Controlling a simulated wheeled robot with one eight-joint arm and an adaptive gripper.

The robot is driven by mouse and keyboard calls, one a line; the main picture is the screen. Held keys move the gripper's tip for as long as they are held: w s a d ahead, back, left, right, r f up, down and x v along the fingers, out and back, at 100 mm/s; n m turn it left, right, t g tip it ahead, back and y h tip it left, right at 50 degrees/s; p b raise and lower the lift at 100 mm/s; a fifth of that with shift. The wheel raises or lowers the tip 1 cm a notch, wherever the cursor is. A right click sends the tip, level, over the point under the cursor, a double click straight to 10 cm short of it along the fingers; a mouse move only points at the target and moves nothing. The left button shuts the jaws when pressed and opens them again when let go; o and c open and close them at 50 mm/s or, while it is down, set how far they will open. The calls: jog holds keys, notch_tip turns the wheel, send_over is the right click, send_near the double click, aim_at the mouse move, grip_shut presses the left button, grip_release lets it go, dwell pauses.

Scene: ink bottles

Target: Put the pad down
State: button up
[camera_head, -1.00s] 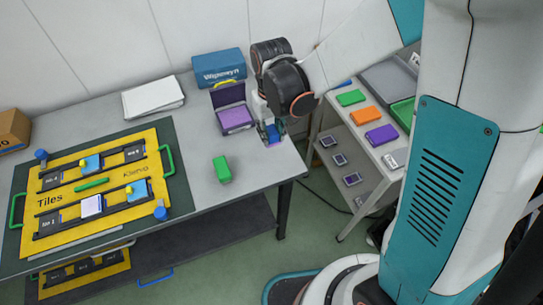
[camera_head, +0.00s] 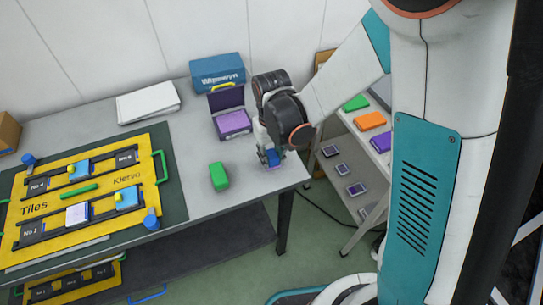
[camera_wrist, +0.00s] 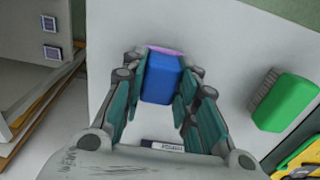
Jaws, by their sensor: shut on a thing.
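My gripper (camera_head: 270,157) is over the right end of the grey table. In the wrist view, my gripper (camera_wrist: 158,85) is shut on a blue pad (camera_wrist: 160,75), with a finger on each side. A pink-purple edge shows along the pad's far side. In the head view the pad (camera_head: 272,157) is partly covered by my fingers, close above the tabletop or on it; I cannot tell if it touches.
A green block (camera_head: 218,176) stands left of my gripper; the wrist view shows its grey side. An open purple case (camera_head: 233,122) and a blue box (camera_head: 217,72) are behind. A yellow tile board (camera_head: 85,190) lies left. A shelf cart stands beyond the table's right edge.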

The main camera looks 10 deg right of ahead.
aim_at(272, 154)
jog(key=shift+f, duration=0.15)
jog(key=o, duration=1)
jog(key=shift+o, duration=0.2)
notch_tip(272, 154, up, 12)
jog(key=p, duration=0.4)
jog(key=shift+r, duration=0.2)
